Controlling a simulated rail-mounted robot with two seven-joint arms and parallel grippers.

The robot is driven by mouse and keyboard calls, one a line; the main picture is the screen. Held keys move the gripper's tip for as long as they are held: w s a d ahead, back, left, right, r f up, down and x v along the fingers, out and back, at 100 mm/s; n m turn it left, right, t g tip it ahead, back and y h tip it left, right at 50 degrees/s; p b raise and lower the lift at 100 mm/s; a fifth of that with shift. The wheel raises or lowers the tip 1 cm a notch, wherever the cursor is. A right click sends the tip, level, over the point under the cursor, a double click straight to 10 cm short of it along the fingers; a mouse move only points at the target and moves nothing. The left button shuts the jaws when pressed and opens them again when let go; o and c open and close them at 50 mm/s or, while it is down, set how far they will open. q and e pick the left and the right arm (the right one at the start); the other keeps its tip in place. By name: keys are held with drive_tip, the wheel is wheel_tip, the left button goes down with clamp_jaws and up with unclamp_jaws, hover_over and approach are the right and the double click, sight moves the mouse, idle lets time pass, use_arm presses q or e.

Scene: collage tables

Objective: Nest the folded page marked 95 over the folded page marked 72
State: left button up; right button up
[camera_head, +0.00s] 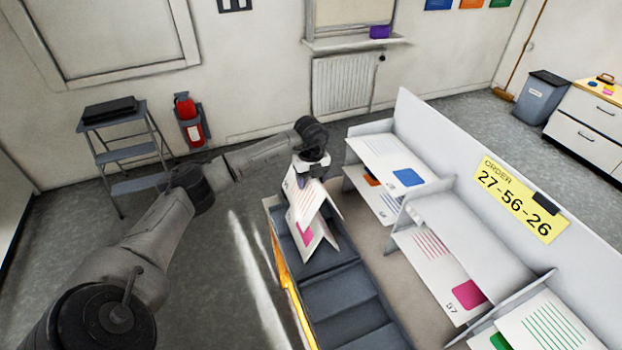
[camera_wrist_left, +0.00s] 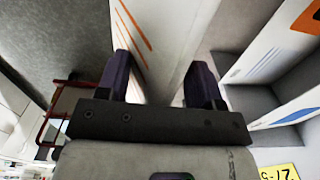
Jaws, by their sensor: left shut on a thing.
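My left gripper (camera_head: 309,178) is shut on the ridge of a white folded page (camera_head: 302,203), which hangs like a tent with coloured lines on its side. In the left wrist view, my left gripper (camera_wrist_left: 162,85) has its dark fingers on either side of this page (camera_wrist_left: 165,30), which shows orange lines. Just below it, another folded page (camera_head: 309,238) with a pink square stands tent-like on a grey stepped rack (camera_head: 345,292). The held page overlaps its upper part; I cannot tell whether they touch. The numbers on both are too small to read.
Right of the rack, a white divided shelf (camera_head: 443,130) holds several folded pages, one with a blue square (camera_head: 384,160) and one with a pink square (camera_head: 436,270). A yellow order sign (camera_head: 520,200) is on its back wall. The rack's nearer steps are empty.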

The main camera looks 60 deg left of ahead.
use_arm(q)
drive_tip(key=shift+f+b, duration=1.8)
drive_tip(key=shift+f, duration=0.5)
wheel_tip(320, 180, down, 6)
drive_tip(key=b, duration=0.5)
drive_tip(key=shift+f, duration=0.15)
drive_tip(key=shift+f+b, duration=0.95)
drive_tip(key=shift+f, duration=0.9)
drive_tip(key=shift+f+b, duration=0.3)
drive_tip(key=shift+f, duration=0.4)
drive_tip(key=o, duration=1)
drive_tip(key=shift+r, duration=0.1)
